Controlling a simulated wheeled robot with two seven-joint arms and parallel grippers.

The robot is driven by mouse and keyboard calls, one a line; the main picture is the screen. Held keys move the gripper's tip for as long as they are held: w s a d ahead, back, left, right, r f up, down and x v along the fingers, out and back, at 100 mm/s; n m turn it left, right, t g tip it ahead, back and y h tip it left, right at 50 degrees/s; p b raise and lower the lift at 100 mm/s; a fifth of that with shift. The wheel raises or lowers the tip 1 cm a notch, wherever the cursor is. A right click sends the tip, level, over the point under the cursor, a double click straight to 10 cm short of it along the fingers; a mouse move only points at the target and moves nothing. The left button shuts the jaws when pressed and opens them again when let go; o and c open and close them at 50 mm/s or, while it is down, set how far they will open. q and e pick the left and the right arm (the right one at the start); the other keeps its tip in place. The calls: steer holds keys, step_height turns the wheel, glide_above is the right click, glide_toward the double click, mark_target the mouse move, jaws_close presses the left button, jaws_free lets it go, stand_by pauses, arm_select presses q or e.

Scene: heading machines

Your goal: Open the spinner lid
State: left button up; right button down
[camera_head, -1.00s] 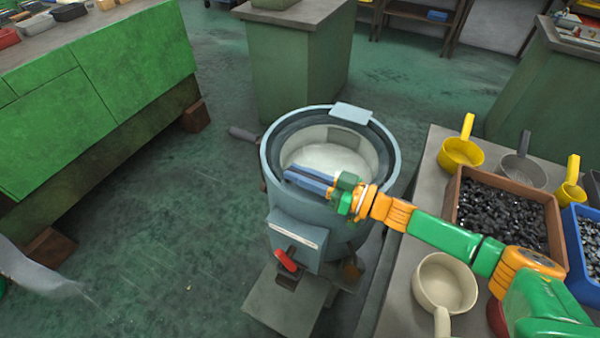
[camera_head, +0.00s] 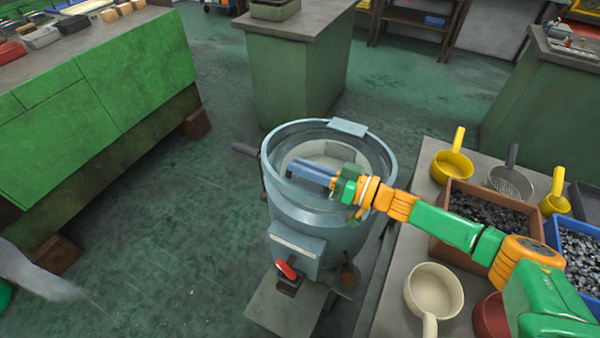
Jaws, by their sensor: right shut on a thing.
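The spinner (camera_head: 318,215) is a grey-blue round drum standing upright in the middle of the head view. Its lid (camera_head: 352,147) lies across the top, with a pale round middle and a hinge plate (camera_head: 348,127) at the back rim. A red switch (camera_head: 287,269) is on the box at its front. My right gripper (camera_head: 308,172) reaches in from the right over the top of the drum. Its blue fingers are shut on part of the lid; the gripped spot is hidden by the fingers. My left gripper is not in view.
A bench on the right holds a brown tray (camera_head: 440,243) and a blue tray (camera_head: 553,234) of dark pieces, yellow scoops (camera_head: 452,166) and a cream pan (camera_head: 434,290). A green cabinet (camera_head: 130,75) stands left and a pedestal (camera_head: 295,70) behind.

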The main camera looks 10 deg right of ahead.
arm_select(q)
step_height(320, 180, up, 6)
steer(key=p, duration=0.4)
steer(key=shift+p, duration=0.3)
arm_select(e)
steer(key=w+d+r+m, duration=0.4)
steer(key=w+r, duration=0.2)
steer(key=r, duration=0.5)
steer(key=shift+w+d+r+m, duration=0.15)
steer(key=shift+m, duration=0.25)
